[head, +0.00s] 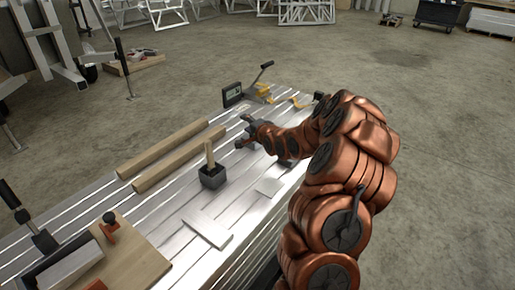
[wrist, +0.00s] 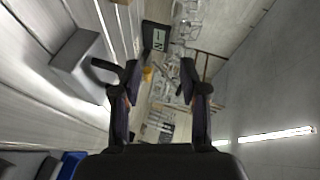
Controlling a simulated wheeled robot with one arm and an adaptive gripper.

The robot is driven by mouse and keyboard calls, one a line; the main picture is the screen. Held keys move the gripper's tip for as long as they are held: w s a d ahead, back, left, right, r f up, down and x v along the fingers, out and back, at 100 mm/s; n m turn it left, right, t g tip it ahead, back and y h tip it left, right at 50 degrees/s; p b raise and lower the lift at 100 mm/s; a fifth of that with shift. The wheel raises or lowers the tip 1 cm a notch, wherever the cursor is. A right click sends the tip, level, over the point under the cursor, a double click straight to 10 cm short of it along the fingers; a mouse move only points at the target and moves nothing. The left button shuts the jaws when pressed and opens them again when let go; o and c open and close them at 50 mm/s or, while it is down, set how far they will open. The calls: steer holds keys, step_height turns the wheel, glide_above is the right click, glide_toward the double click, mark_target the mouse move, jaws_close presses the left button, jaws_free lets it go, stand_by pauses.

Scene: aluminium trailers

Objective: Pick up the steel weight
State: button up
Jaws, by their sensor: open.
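A plain grey metal block (wrist: 78,48), which looks like the steel weight, sits on the slatted aluminium bench top (head: 160,215) and shows at upper left in the wrist view. In the wrist view, it lies to the left of my gripper (wrist: 159,72), close to the left finger and outside the jaws. My gripper is open, with nothing between its fingers. In the head view, my gripper (head: 243,131) is low over the far half of the bench, and the block there is mostly hidden by it.
A dark block with an upright wooden handle (head: 211,176) stands nearer on the bench. Two wooden bars (head: 175,155) lie to its left. A dark display unit (head: 232,94) and a yellow clamp (head: 263,92) are at the far end. A flat metal plate (head: 207,228) lies in front.

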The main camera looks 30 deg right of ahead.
steer(key=d+f+m+t+b, duration=0.1)
steer(key=d+f, duration=0.1)
steer(key=d+f+m+h+b, duration=0.1)
steer(key=d+f+b, duration=0.1)
steer(key=d, duration=0.1)
steer(key=s+d+f+m+t+b, duration=0.1)
steer(key=d+f, duration=0.2)
steer(key=shift+t+h, duration=0.3)
steer(key=shift+h, duration=0.1)
steer(key=shift+w+d+r+b, duration=0.1)
steer(key=shift+w+b, duration=0.35)
steer(key=shift+w, duration=0.65)
steer(key=shift+w+b, duration=0.35)
steer(key=shift+w, duration=0.2)
steer(key=w+b, duration=0.1)
steer(key=w, duration=0.1)
steer(key=shift+w, duration=0.4)
steer(key=shift+w+d+b, duration=0.15)
steer(key=shift+w+b, duration=0.2)
steer(key=shift+w, duration=0.35)
jaws_close()
steer(key=shift+r, duration=0.1)
